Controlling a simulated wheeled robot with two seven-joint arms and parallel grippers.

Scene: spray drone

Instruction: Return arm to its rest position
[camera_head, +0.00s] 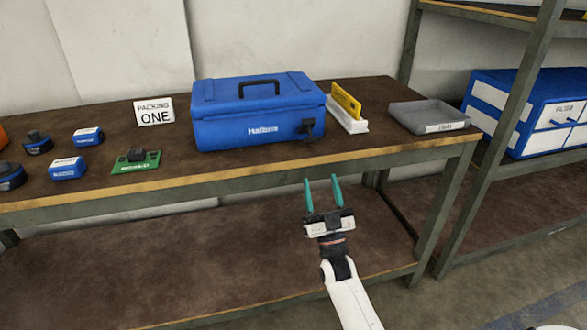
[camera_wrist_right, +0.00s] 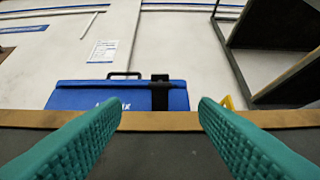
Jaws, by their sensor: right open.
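My right gripper (camera_head: 323,194) has green fingers held apart with nothing between them. It is in front of the table's front edge, below and in front of the blue case, touching nothing that I can see. In the right wrist view its two fingers (camera_wrist_right: 160,125) frame the table edge and the case. The blue case (camera_head: 256,112) is closed, with a black handle on top, and stands on the brown table (camera_head: 210,173). It also shows in the right wrist view (camera_wrist_right: 80,97). My left gripper is not in view.
On the table stand a "Packing One" sign (camera_head: 154,111), a green circuit board (camera_head: 136,162), blue-and-white boxes (camera_head: 67,168), a yellow piece (camera_head: 346,100) in a white holder (camera_head: 347,122) and a grey tray (camera_head: 429,117). A metal shelf (camera_head: 501,140) with a blue drawer unit (camera_head: 527,110) is at right.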

